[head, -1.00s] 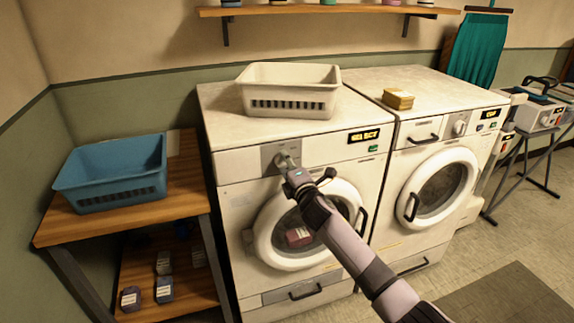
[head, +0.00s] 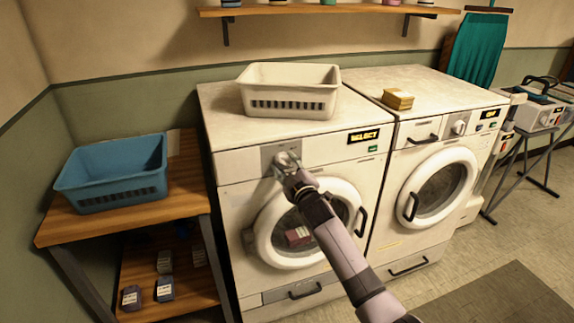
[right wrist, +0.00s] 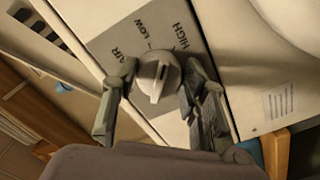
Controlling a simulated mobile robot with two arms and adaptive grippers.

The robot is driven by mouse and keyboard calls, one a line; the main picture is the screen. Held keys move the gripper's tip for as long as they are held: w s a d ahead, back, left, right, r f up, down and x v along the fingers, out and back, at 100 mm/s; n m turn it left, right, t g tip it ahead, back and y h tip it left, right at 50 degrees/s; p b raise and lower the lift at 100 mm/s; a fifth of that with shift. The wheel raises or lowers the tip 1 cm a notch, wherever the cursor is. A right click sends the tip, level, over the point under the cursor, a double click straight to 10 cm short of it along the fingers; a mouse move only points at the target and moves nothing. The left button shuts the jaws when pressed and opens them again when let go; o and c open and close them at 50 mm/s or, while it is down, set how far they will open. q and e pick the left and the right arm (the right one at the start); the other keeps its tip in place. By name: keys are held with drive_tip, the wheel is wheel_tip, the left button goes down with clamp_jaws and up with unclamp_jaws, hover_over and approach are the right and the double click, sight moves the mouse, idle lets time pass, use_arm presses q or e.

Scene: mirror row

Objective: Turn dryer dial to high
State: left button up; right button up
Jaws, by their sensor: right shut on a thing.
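The dryer dial (right wrist: 158,78) is a round grey-white knob with a raised grip bar, on a grey panel (right wrist: 145,42) marked AIR, LOW and HIGH. The panel is on the left machine (head: 235,205), at its upper left. My right gripper (right wrist: 160,70) has one finger on each side of the dial and is shut on it. In the head view my right gripper (head: 286,166) hides most of the dial. A white mark shows on the dial's lower end in the wrist view; which label the dial is set to I cannot tell. My left gripper is out of view.
The left machine's display (head: 364,136) reads SELECT. A white basket (head: 290,88) stands on top of it. A second machine (head: 435,185) stands to the right, with a yellowish stack (head: 398,99) on it. A blue basket (head: 112,172) is on a wooden shelf unit at left.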

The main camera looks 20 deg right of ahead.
drive_tip(key=shift+f+m, duration=0.15)
drive_tip(key=shift+m, duration=1.55)
drive_tip(key=shift+a, duration=0.1)
drive_tip(key=o, duration=1.1)
drive_tip(key=shift+o, duration=0.2)
drive_tip(key=shift+s, duration=0.1)
drive_tip(key=s, duration=1.1)
drive_tip(key=shift+s+d, duration=0.25)
drive_tip(key=shift+s, duration=0.15)
